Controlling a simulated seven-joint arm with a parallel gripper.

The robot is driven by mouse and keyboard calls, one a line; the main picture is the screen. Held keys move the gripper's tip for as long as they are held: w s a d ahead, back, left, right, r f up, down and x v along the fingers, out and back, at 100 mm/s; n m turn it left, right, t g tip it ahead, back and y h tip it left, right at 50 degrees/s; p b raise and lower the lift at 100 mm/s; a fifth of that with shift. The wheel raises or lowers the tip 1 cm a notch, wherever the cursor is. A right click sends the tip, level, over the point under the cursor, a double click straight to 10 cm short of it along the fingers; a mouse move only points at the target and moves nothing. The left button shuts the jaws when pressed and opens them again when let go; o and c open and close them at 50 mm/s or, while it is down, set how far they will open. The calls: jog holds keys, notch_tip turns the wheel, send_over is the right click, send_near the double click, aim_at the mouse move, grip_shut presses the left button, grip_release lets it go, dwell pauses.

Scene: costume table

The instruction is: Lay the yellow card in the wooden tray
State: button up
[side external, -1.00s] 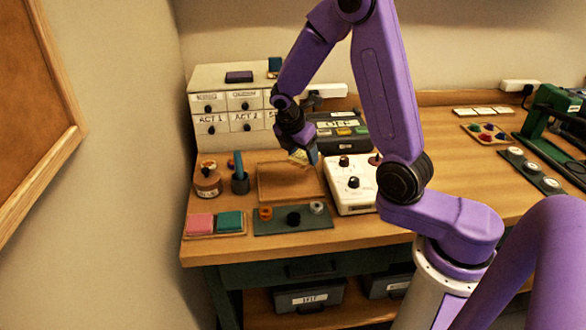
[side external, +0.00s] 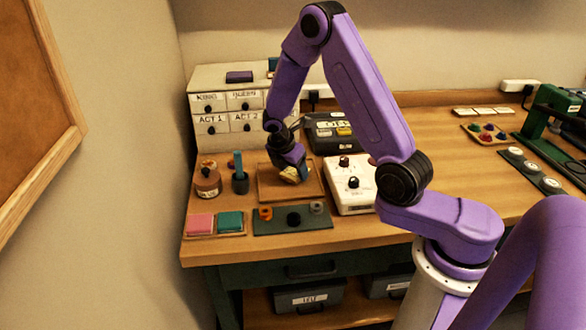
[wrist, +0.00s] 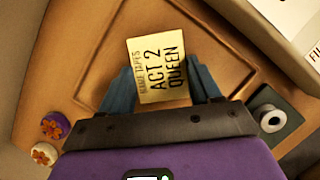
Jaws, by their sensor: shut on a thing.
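A yellow card (wrist: 160,70) printed "ACT 2 QUEEN" is pinched between the blue fingers of my gripper (wrist: 163,86) in the wrist view. In the side view my gripper (side external: 292,170) points down over the wooden tray, with the pale card (side external: 290,176) at its tips. The wooden tray (side external: 270,195) is shallow, with a low rim, and has no other thing visible in it. It also shows around the card in the wrist view (wrist: 95,60). I cannot tell whether the card touches the tray floor.
A white box with knobs (side external: 350,195) stands close right of the tray. A dark green holder (side external: 270,224) lies in front of it. Labelled drawers (side external: 228,112) are behind.

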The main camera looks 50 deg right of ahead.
jog(key=shift+f, duration=0.1)
jog(key=o, duration=1)
jog(key=shift+o, duration=0.2)
jog(key=v, duration=1.2)
jog(key=s+a+r+m+t+y, duration=0.1)
jog(key=s+a+r+m, duration=0.1)
jog(key=s+a, duration=0.35)
jog(key=s+a+r+m+y, duration=0.1)
jog(key=s+a+y, duration=0.1)
jog(key=s, duration=1)
jog(key=s+a+r+m+y, duration=0.1)
jog(key=s+a+m, duration=0.1)
jog(key=s, duration=1)
jog(key=shift+a+g+y, duration=0.4)
jog(key=shift+r, duration=0.1)
